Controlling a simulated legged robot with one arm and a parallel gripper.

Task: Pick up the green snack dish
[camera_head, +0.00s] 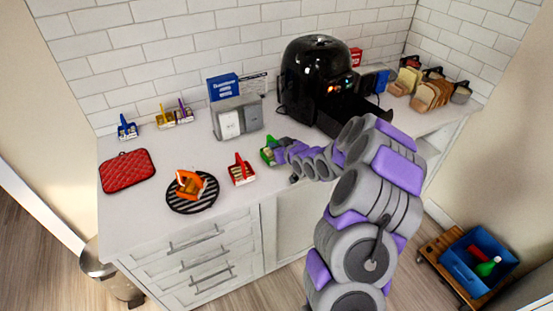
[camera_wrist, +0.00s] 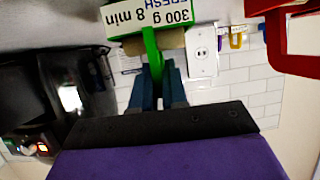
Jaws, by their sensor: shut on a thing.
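The green snack dish (camera_head: 266,155) is on or just above the white counter, in front of the black appliance; I cannot tell if it touches the counter. My gripper (camera_head: 277,155) is at its right side in the head view, with the fingertips partly hidden. In the wrist view, the dish's green handle (camera_wrist: 151,45) is between the dark blue fingers of my gripper (camera_wrist: 160,80), which are shut on it. A white label with upside-down print shows on the dish.
A red dish (camera_head: 241,171) stands close to the left, and an orange one (camera_head: 189,186) sits on a striped round plate (camera_head: 208,201). The black appliance (camera_head: 316,82) is behind my arm. A grey box (camera_head: 238,118) stands near the wall. A red mat (camera_head: 128,171) lies at left.

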